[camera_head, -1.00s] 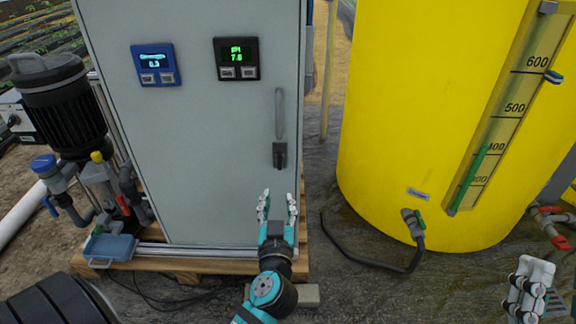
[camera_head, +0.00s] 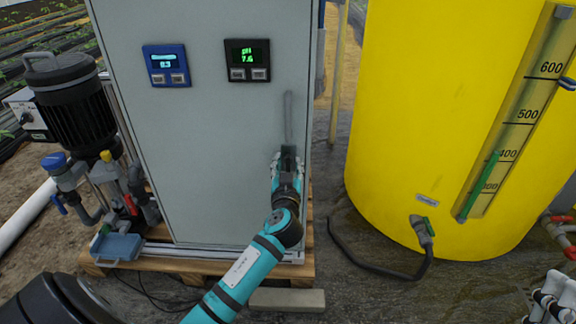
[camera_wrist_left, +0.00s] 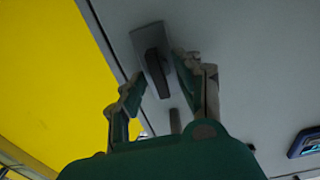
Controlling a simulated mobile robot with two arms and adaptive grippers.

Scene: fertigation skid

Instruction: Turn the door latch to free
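The door latch (camera_head: 288,150) is on the grey cabinet door (camera_head: 210,170), below a long vertical handle strip (camera_head: 288,112). In the head view my left gripper (camera_head: 287,158) is at the latch and hides most of it. In the left wrist view the latch's black lever (camera_wrist_left: 158,74) sits on a grey plate (camera_wrist_left: 150,38). The open fingers of the left gripper (camera_wrist_left: 156,82) lie on either side of the lever, with gaps showing. Contact is not clear. My right gripper (camera_head: 553,298) is cut off at the lower right corner, away from the cabinet.
A yellow tank (camera_head: 400,130) with a hose (camera_head: 380,270) stands right of the cabinet. A black pump (camera_head: 75,105) and pipes stand left. A wooden pallet (camera_head: 190,266) lies under the cabinet, with a grey block (camera_head: 287,299) in front.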

